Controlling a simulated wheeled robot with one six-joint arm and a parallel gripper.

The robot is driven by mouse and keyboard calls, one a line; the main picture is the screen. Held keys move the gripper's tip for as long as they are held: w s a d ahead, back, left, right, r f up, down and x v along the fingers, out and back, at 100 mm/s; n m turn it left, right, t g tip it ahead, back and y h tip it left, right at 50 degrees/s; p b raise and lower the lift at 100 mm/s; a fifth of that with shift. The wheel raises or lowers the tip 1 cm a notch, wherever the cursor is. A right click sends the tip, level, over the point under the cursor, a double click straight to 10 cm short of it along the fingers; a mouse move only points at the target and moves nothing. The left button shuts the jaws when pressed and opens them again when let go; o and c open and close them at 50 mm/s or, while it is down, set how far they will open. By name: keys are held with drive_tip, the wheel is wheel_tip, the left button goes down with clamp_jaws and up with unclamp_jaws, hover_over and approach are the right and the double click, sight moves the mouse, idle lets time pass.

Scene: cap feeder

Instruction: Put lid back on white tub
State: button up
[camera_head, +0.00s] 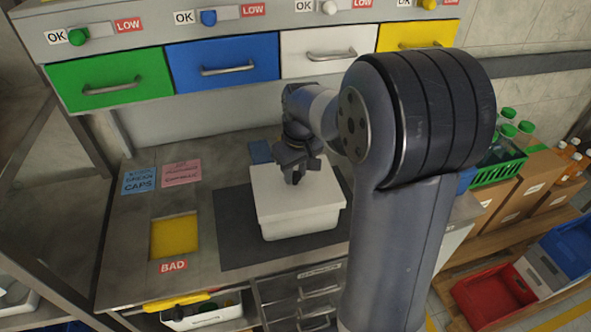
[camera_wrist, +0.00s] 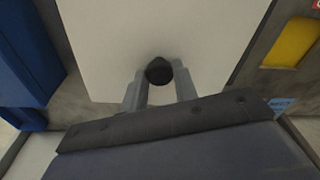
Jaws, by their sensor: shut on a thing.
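The white tub (camera_head: 300,222) stands on a dark mat on the workbench. The white lid (camera_head: 265,186) lies over the top of the tub; from these views I cannot tell whether it is fully seated. The lid fills much of the wrist view (camera_wrist: 160,30), with a dark round knob (camera_wrist: 159,71) at its middle. My gripper (camera_head: 298,176) points down at the lid's middle. In the wrist view its two fingers (camera_wrist: 160,90) are shut on the knob.
The dark mat (camera_head: 235,230) lies under the tub. A yellow BAD opening (camera_head: 174,237) and blue and pink notes are at the left. Green, blue, white and yellow drawers line the back. A green crate (camera_head: 497,170) with bottles stands at the right.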

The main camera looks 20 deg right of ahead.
drive_tip(key=shift+f+b, duration=0.3)
drive_tip(key=shift+f, duration=0.35)
idle(1.1)
drive_tip(key=o, duration=1.6)
drive_tip(key=shift+c, duration=0.2)
drive_tip(key=shift+r, duration=0.15)
drive_tip(key=shift+r+p, duration=2.9)
drive_tip(key=shift+r, duration=0.5)
clamp_jaws()
